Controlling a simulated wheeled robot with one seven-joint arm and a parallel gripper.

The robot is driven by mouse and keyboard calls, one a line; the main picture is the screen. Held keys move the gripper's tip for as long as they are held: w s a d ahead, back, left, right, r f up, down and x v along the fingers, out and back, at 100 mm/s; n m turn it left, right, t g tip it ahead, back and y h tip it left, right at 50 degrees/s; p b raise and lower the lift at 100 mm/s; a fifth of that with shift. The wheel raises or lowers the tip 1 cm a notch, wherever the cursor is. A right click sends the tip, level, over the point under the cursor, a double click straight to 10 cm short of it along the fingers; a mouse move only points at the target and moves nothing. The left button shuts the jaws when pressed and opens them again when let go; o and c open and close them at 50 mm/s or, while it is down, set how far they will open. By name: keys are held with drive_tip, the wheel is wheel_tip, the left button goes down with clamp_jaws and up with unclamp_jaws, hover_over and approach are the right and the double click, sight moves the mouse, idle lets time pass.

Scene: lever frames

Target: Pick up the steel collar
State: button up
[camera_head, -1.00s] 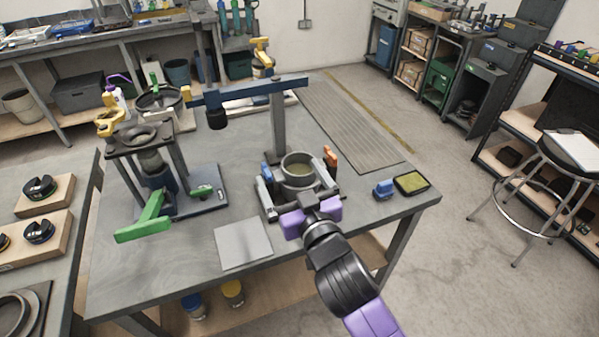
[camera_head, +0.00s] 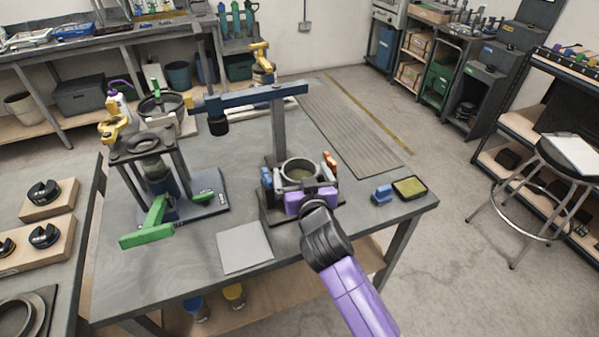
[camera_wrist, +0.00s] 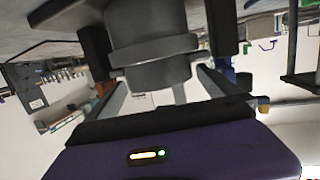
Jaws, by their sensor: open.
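The steel collar (camera_head: 300,167) is a grey round ring with an open top. It sits upright in a dark fixture on the workbench, under the blue overhead arm. My gripper (camera_head: 309,194) is at its near side, and its purple body covers the collar's lower front. In the wrist view, the collar (camera_wrist: 153,60) is a grey cylinder with a raised band, between my gripper's two dark, spread fingers (camera_wrist: 160,45). A gap shows on at least the right side. Whether the left finger touches it I cannot tell.
An orange piece (camera_head: 329,160) stands by the fixture's right side. The blue overhead arm (camera_head: 245,97) and its post (camera_head: 279,130) are behind. A green-handled press (camera_head: 148,228) stands left.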

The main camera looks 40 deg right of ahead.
drive_tip(key=shift+w+d, duration=0.1)
drive_tip(key=shift+w, duration=0.1)
drive_tip(key=c, duration=1.6)
drive_tip(key=shift+r, duration=0.1)
drive_tip(key=shift+c, duration=1.2)
